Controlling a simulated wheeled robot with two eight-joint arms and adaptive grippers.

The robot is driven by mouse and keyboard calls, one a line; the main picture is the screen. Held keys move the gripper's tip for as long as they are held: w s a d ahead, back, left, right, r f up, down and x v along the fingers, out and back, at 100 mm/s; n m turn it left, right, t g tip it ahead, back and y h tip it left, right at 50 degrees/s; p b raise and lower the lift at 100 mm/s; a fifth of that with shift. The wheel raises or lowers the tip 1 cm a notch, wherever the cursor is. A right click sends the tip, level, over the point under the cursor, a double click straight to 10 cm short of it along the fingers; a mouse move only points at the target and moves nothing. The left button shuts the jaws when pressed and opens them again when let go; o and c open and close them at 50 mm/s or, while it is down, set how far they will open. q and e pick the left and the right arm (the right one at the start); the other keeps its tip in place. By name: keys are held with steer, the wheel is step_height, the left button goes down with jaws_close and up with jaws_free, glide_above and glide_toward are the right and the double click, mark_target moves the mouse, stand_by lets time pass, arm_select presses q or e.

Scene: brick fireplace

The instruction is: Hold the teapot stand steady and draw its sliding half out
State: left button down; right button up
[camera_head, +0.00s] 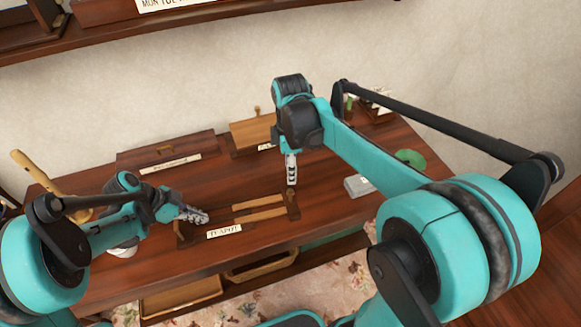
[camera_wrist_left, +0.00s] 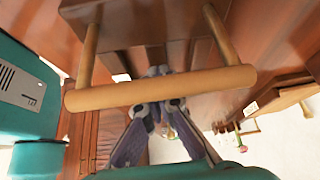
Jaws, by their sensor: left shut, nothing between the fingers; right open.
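The teapot stand (camera_head: 260,214) lies on the wooden table, with two pale slats in a dark frame and a "TEAPOT" label (camera_head: 224,231) at its front. My left gripper (camera_head: 205,217) is shut and empty at the stand's left end. In the left wrist view a round pale wooden bar on two posts (camera_wrist_left: 160,90) crosses in front of my left fingers (camera_wrist_left: 155,73), whose tips show past it. I cannot tell whether they touch it. My right gripper (camera_head: 291,183) is open, pointing down at the stand's right end; its fingertips' contact is unclear.
Behind stand a dark box with a label (camera_head: 170,160) and a wooden holder (camera_head: 252,132). To the right are a grey block (camera_head: 358,186) and a green disc (camera_head: 410,159). A pale wooden handle (camera_head: 35,172) rises at the left. Open trays (camera_head: 262,266) sit below the front edge.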

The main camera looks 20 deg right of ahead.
arm_select(q)
steer(key=shift+r, duration=0.1)
steer(key=shift+w+r+p, duration=0.1)
steer(key=shift+r+p, duration=0.4)
steer(key=shift+r, duration=0.05)
steer(key=shift+r+p, duration=1.65)
steer(key=shift+r, duration=0.75)
arm_select(e)
step_height(320, 180, up, 4)
steer(key=shift+r, duration=0.1)
steer(key=shift+w, duration=0.1)
